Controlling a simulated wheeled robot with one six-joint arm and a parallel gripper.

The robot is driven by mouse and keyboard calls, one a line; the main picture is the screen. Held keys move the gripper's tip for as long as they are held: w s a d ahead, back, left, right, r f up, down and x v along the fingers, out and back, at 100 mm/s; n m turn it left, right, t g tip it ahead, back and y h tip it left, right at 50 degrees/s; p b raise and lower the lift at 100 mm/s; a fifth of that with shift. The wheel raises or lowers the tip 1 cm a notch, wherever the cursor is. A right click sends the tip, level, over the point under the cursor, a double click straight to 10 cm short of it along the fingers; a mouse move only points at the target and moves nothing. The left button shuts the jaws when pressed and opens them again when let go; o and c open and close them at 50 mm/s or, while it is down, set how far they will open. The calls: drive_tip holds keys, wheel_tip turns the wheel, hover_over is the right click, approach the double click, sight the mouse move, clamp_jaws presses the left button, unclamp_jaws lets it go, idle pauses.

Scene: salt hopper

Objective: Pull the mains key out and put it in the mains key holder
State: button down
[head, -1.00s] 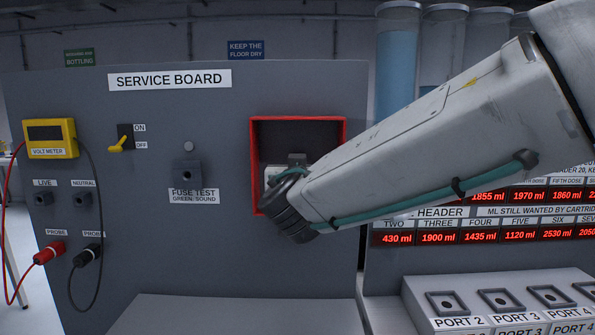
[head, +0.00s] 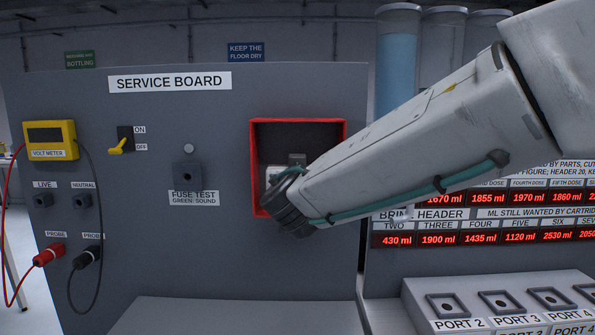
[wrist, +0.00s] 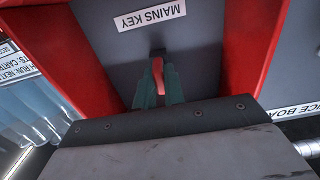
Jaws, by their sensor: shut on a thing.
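The mains key shows as a red handle (wrist: 158,72) in the wrist view, between the teal fingers of my gripper (wrist: 158,84). The gripper is shut on it. The key's far end meets a dark slot (wrist: 157,52) in the grey panel below the upside-down MAINS KEY label (wrist: 150,14). I cannot tell how deep the key sits in the slot. In the head view my wrist reaches into the red-framed recess (head: 298,121) on the service board. The fingers and key are hidden there by my arm. I cannot pick out a separate mains key holder.
Red walls (wrist: 245,45) flank the gripper closely. Left of the recess on the board are the fuse test socket (head: 187,176), an ON/OFF switch (head: 122,146), a yellow volt meter (head: 50,140) and probes with hanging cables. Display panels (head: 480,237) and ports stand at right.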

drive_tip(key=shift+w, duration=0.15)
drive_tip(key=c, duration=0.9)
unclamp_jaws()
drive_tip(key=shift+s+a, duration=0.1)
drive_tip(key=shift+s, duration=2.9)
drive_tip(key=shift+s+a, duration=0.1)
drive_tip(key=shift+s, duration=3.85)
